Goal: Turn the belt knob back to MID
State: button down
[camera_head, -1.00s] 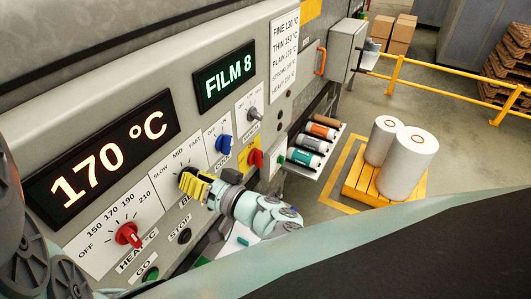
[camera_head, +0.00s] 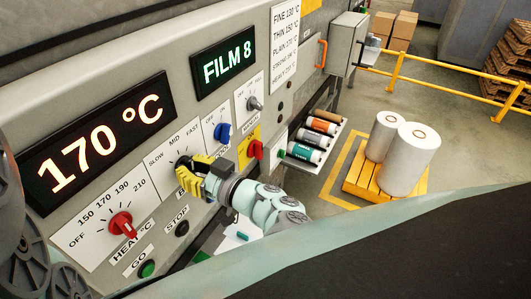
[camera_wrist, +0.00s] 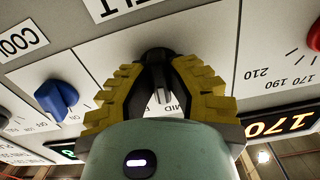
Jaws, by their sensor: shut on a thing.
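The belt knob (camera_wrist: 162,92) is dark with a pale grey bar, under the scale marked SLOW, MID and FAST. My gripper (camera_wrist: 157,60) has its yellow ridged fingers closed around the knob, one on each side. In the wrist view the panel shows upside down, and the pale bar lies close to the partly covered MID label (camera_wrist: 170,107). In the head view my gripper (camera_head: 182,170) covers most of the knob and its lower label, so the exact pointer angle is hard to read there.
A red heat knob (camera_head: 121,224) is to the left and a blue knob (camera_head: 222,132) to the right, with a red switch (camera_head: 255,149) beyond. STOP (camera_head: 182,228) and GO (camera_head: 147,269) buttons are below. Displays read 170 °C (camera_head: 100,140) and FILM 8 (camera_head: 223,69).

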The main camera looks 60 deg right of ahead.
jog(key=shift+f+n, duration=0.1)
jog(key=shift+n, duration=0.4)
jog(key=c, duration=0.9)
grip_release()
jog(key=shift+c, duration=0.2)
jog(key=shift+s, duration=0.1)
jog(key=s, duration=1.1)
jog(key=shift+s+d, duration=0.4)
jog(key=shift+d, duration=0.05)
